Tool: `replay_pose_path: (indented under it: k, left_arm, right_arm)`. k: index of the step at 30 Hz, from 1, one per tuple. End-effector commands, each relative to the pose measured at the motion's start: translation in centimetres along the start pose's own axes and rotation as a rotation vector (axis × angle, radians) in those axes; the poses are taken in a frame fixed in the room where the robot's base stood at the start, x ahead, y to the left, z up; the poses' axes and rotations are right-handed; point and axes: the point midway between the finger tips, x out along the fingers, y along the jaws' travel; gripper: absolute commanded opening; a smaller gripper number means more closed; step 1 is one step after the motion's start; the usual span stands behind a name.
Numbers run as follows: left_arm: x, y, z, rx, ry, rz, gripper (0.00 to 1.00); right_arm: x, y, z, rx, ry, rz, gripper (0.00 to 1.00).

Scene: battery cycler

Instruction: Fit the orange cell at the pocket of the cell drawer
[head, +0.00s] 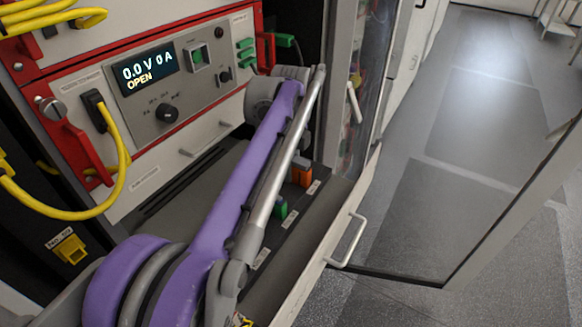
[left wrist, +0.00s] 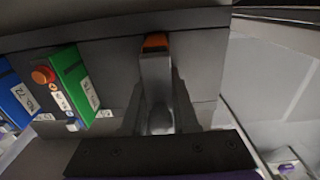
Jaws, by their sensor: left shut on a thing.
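The orange cell (head: 302,174) shows in the head view at the right part of the open cell drawer (head: 318,230), partly hidden by my left arm. In the left wrist view only a small orange top of it (left wrist: 155,41) shows at the fingertips. My left gripper (left wrist: 157,58) is shut on it. In the head view the arm mostly hides the gripper. The pocket under the cell is hidden, so I cannot tell whether the cell is seated. My right gripper is in neither view.
A green cell (left wrist: 74,82) stands left of the gripper in the left wrist view, with a blue cell (left wrist: 22,98) beyond it. The cycler panel (head: 190,70) reads 0.0 V, 0 A, OPEN.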

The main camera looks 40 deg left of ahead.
Motion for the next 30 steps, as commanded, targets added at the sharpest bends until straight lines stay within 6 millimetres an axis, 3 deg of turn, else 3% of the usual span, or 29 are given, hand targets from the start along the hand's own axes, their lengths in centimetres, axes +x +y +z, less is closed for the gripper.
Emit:
replay_pose_path:
  k: [4,5,9,11,22,30]
  left_arm:
    - [0.0,0.0,0.0,0.000,0.000,0.001,0.00]
    - [0.0,0.0,0.0,0.000,0.000,0.001,0.29]
    - [0.0,0.0,0.0,0.000,0.000,0.001,0.54]
    - [0.0,0.0,0.0,0.000,0.000,0.001,0.62]
    - [-0.7,0.0,0.0,0.000,0.000,0.000,0.62]
    - [-5.7,0.0,0.0,0.000,0.000,0.000,0.62]
  right_arm:
    - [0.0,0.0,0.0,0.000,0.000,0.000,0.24]
    - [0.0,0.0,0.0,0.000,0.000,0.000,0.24]
    - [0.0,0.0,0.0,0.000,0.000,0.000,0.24]
    - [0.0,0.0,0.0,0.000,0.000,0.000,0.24]
    - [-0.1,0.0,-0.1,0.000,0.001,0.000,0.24]
    - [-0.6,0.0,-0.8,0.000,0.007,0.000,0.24]
